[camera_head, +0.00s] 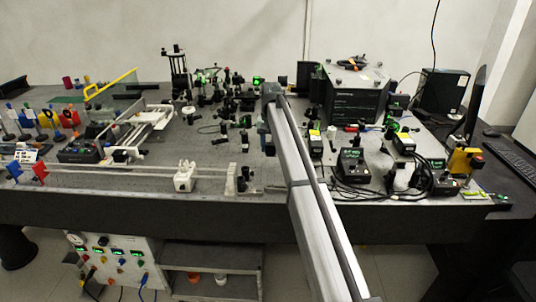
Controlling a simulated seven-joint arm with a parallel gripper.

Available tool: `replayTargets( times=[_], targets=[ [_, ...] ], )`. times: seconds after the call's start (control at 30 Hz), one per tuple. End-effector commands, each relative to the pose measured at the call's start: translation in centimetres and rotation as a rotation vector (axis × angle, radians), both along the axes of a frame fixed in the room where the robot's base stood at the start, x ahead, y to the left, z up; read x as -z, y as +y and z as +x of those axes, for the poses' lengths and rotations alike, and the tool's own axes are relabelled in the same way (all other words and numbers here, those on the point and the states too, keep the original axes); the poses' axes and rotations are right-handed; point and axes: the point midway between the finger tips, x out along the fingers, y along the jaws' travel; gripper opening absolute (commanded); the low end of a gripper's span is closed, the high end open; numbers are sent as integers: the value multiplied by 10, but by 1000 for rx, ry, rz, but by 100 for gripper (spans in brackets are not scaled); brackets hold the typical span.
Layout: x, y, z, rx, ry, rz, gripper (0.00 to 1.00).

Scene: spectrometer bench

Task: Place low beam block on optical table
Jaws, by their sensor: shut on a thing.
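The optical table (100,192) is a wide grey perforated top that spans the view, crowded with equipment. My arm reaches from the bottom right up over the table to its middle. My gripper (271,91) is at the far end of the arm, small and dark. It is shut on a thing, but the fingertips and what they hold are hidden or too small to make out. I cannot pick out the low beam block among the many small dark parts. I cannot tell how high the gripper is above the table.
Dense optical mounts stand left of the arm's end. A large black box (353,98) is to the right, with controllers and cables nearer. A long rail with a white carriage (185,178) runs along the front left. Coloured holders (48,120) stand far left. Bare tabletop shows at middle left.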

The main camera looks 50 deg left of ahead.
Motion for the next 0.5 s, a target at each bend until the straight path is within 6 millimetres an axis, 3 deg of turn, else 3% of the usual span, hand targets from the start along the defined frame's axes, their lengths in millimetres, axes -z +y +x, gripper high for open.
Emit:
replayTargets(
  times=[0.33,0.5],
  targets=[
    [35,0,0,0,0,0,9],
    [39,0,0,0,-1,1,9]
  ],
)
